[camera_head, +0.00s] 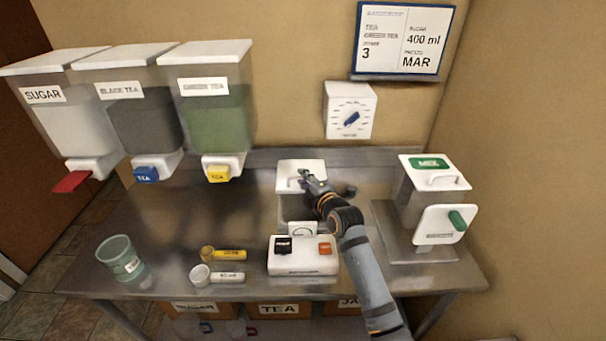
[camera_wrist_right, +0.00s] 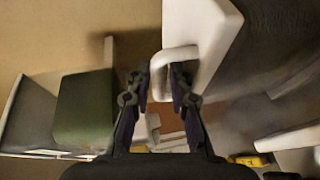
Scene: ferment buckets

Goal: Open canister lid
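The canister (camera_head: 294,207) stands at the back middle of the metal table, its body partly hidden by my right arm and the white control box. Its white lid (camera_head: 289,166) with a loop handle lies on top and looks seated. My right gripper (camera_head: 304,178) is at the handle. In the right wrist view, the fingers (camera_wrist_right: 162,70) straddle the white handle bar (camera_wrist_right: 158,82), with one finger inside the loop and little gap left. My left gripper is not in view.
Sugar (camera_head: 70,125), black tea (camera_head: 140,115) and green tea (camera_head: 218,120) dispensers hang at the left. A white control box (camera_head: 285,265) stands in front of the canister. A MIX machine (camera_head: 420,205) stands right.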

